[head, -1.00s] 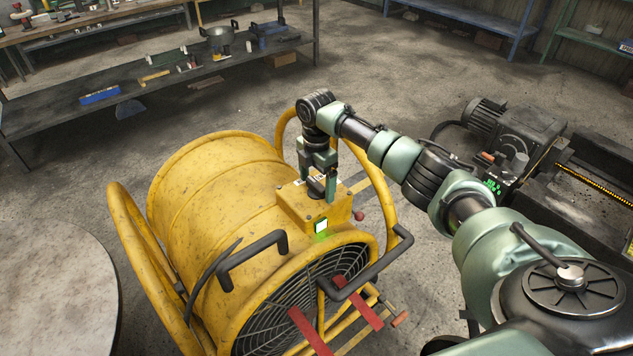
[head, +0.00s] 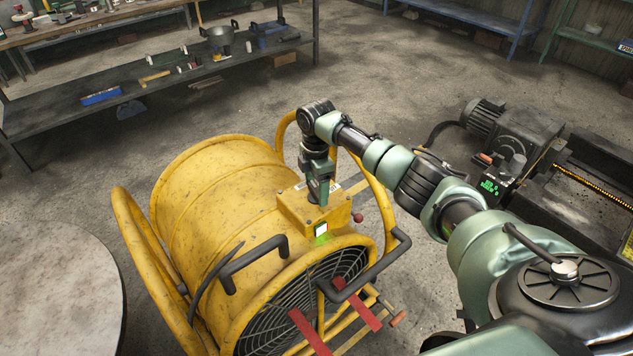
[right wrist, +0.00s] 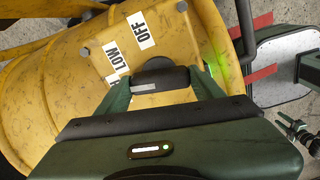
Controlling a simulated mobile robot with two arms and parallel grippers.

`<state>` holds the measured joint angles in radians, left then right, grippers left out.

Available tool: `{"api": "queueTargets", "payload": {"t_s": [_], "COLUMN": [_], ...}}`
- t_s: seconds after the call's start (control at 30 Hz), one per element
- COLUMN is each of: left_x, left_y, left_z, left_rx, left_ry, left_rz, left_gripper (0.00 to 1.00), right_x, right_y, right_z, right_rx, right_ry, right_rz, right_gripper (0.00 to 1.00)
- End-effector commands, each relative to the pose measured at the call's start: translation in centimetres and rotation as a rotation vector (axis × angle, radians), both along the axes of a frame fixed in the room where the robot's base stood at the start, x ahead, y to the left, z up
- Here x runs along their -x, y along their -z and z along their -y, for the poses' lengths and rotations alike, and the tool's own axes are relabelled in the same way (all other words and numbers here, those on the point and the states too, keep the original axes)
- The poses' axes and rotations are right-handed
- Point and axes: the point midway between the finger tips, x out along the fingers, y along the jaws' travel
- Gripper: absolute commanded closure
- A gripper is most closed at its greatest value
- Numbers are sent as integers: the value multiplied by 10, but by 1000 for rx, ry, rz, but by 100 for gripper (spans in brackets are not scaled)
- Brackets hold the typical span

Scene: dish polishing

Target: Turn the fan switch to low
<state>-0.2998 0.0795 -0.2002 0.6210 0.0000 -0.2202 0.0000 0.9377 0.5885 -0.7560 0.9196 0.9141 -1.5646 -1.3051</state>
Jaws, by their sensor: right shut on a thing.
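The big yellow drum fan (head: 205,190) stands on the floor, with a yellow switch box (head: 343,213) on its top. My right gripper (head: 319,196) points down at the box. In the right wrist view its fingers (right wrist: 160,88) are closed on the sides of the black knob (right wrist: 160,72). The knob's white mark (right wrist: 145,87) points left, toward the side with the LOW label (right wrist: 116,62) and a partly hidden label; I cannot tell which it meets. The OFF label (right wrist: 142,29) is farther up.
A green-lit indicator (head: 321,229) is on the box front. Black handles (head: 255,258) and yellow tube frames surround the fan. A round table (head: 60,285) stands at left, a dark workbench (head: 150,88) behind, and a motor machine (head: 515,135) at right.

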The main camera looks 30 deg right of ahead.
Motion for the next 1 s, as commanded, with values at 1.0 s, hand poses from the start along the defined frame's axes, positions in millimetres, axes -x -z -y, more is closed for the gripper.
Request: {"api": "queueTargets", "payload": {"t_s": [1.0], "left_x": [0], "left_y": [-55], "left_z": [0], "left_rx": [0], "left_ry": [0], "left_rz": [-1], "left_gripper": [59], "right_x": [-1], "right_y": [-1], "right_z": [0], "right_rx": [2], "right_ry": [558], "right_rz": [2], "right_gripper": [73]}}
